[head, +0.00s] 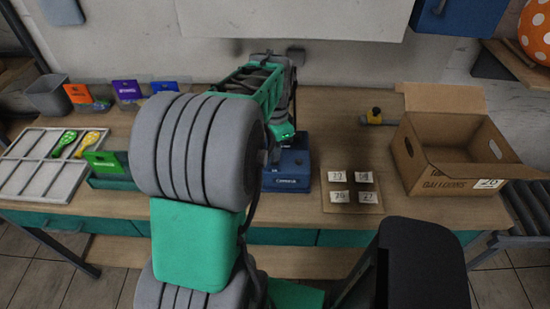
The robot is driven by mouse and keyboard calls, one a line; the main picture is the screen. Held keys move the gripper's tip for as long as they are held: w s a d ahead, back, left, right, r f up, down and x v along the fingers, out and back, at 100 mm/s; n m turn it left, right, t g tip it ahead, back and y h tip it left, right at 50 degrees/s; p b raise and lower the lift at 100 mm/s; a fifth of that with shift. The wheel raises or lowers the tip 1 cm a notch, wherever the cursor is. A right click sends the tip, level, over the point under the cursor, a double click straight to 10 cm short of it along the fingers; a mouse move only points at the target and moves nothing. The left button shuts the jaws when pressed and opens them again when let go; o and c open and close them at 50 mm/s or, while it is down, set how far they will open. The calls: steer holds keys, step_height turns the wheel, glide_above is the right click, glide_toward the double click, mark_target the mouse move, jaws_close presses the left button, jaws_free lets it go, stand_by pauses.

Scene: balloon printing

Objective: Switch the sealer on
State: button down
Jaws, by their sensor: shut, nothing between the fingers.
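A blue box-shaped device (291,179) with a white label on its front, likely the sealer, stands near the front of the table. My arm hides its left side, and I cannot make out its switch. My gripper (277,150) points down from the end of my arm at the device's upper left. It is shut and empty. The fingertips are mostly hidden behind my arm, so I cannot tell whether they touch the device.
A brown board (351,196) with several numbered cards lies right of the device. A divided tray (24,172) with balloons and a green-carded holder (108,183) are at left.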

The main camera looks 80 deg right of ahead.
steer(key=shift+f+b, duration=0.5)
steer(key=shift+f, duration=0.3)
steer(key=shift+a+r, duration=0.1)
step_height(320, 180, up, 7)
steer(key=p, duration=0.5)
stand_by(0.4)
steer(key=w+a+r+n+t+h, duration=0.1)
steer(key=w+a+r+n, duration=0.1)
steer(key=w+a+n, duration=0.8)
steer(key=w+a+r+n+t, duration=0.1)
steer(key=w+a+r+n, duration=0.25)
steer(key=w+a, duration=0.65)
steer(key=w+a+n+t, duration=0.1)
steer(key=w+a+n, duration=0.2)
steer(key=a+n, duration=0.4)
steer(key=w+a+n+t+y, duration=0.1)
steer(key=w+a+n, duration=0.2)
steer(key=a+n, duration=0.4)
steer(key=a, duration=0.7)
steer(key=shift+w, duration=0.2)
